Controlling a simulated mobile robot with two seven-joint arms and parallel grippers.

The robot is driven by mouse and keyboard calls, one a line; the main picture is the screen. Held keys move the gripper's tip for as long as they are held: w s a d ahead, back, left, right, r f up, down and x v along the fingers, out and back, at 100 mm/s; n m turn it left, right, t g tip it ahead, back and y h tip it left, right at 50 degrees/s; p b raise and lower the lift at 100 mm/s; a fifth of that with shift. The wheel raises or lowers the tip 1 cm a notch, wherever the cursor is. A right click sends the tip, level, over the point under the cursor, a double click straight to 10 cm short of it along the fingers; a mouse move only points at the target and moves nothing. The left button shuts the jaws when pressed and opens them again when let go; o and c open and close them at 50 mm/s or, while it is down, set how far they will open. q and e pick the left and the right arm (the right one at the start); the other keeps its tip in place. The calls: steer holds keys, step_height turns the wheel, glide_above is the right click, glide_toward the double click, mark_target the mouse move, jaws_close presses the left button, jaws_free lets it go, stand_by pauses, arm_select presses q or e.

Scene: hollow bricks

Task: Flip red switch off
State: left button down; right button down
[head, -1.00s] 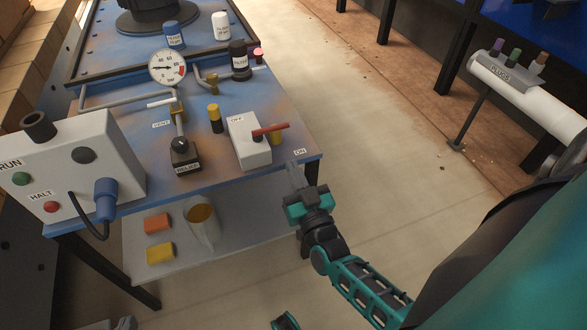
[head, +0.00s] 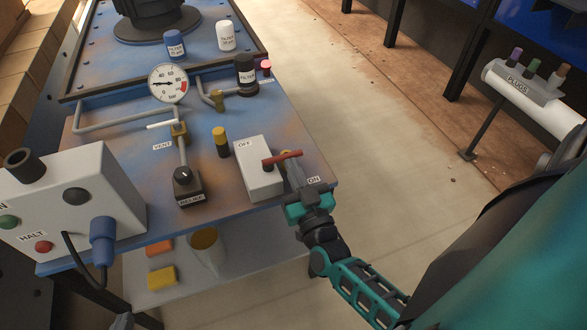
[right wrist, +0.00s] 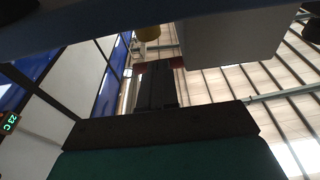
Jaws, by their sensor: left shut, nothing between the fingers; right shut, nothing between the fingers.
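The red switch handle (head: 282,159) sits on a white box (head: 258,172) at the right front of the blue table. The handle points right, over the ON side; the OFF label is on the box's upper left. My right gripper (head: 288,160) is shut and empty, its fingertips at the handle's front right side; I cannot tell if they touch. In the right wrist view the shut fingers (right wrist: 156,82) have red parts of the handle (right wrist: 176,63) beside their tips, below the white box (right wrist: 230,45). Only a grey tip of my left gripper (head: 122,321) shows at the bottom edge.
A black-and-yellow cylinder (head: 221,142), a black regulator knob (head: 187,185) and a pressure gauge (head: 168,84) stand left of the switch. A white control box (head: 70,195) with a blue plug (head: 102,240) is at the left. Open floor lies right of the table.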

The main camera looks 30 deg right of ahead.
mark_target(293, 153)
steer(key=shift+w+d+n+y, duration=0.2)
steer(key=shift+n+y, duration=0.4)
steer(key=shift+y, duration=0.4)
steer(key=y, duration=0.1)
steer(key=n+y, duration=0.1)
steer(key=shift+w+d+n+t+y, duration=0.2)
steer(key=shift+d+n+t+y, duration=0.1)
steer(key=shift+d+y, duration=0.1)
steer(key=n+y, duration=0.1)
steer(key=y, duration=0.1)
steer(key=w+n+y+b, duration=0.1)
steer(key=n+y, duration=0.1)
steer(key=y, duration=0.1)
steer(key=shift+w+d+f+g+y+b, duration=0.1)
steer(key=shift+w+d+g+y+b, duration=0.2)
steer(key=shift+d+g+b, duration=0.1)
steer(key=shift+w+n+y, duration=0.1)
steer(key=shift+n+y, duration=0.2)
steer(key=shift+w+d, duration=0.2)
steer(key=shift+w, duration=0.5)
